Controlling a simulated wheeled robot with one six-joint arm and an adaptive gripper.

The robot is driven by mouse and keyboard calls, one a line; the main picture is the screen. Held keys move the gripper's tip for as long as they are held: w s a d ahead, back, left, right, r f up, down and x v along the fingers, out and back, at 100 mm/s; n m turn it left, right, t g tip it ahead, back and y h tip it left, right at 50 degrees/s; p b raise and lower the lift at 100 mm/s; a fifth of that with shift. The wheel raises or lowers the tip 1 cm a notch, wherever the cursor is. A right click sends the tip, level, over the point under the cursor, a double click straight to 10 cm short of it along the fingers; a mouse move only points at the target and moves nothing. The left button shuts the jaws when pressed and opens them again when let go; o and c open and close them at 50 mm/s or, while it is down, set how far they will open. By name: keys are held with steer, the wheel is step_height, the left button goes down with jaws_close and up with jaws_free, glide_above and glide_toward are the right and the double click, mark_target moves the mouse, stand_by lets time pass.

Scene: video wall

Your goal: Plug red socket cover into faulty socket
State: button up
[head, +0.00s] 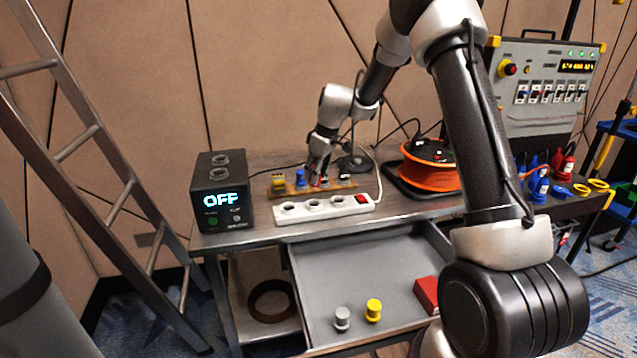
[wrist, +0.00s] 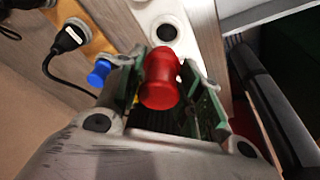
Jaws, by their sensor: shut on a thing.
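My gripper (head: 318,172) is over the wooden strip (head: 284,192) on the bench. The wrist view shows the red socket cover (wrist: 160,82) between its two fingers, shut on it. The cover is a rounded red plug with a wider rim at one end. A white power strip (head: 325,207) with several round sockets and a red switch lies in front of the wooden strip. One dark round socket (wrist: 165,33) of a white strip shows beyond the cover in the wrist view. I cannot tell which socket is faulty. A black box (head: 222,190) reads OFF and has sockets on top.
Yellow (head: 278,183) and blue (head: 300,178) covers stand on the wooden strip. A black plug (wrist: 68,38) with its cable is near the blue cover. An orange cable reel (head: 428,165) stands right. An open drawer (head: 350,275) holds grey, yellow and red items.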

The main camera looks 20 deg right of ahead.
steer(key=shift+w+a+r, duration=0.2)
steer(key=shift+w, duration=0.15)
steer(key=shift+s+f, duration=0.2)
steer(key=shift+f, duration=2.95)
steer(key=shift+f, duration=1.05)
steer(key=o, duration=1.2)
steer(key=shift+o, duration=0.2)
steer(key=shift+r, duration=0.1)
steer(key=shift+r, duration=2.95)
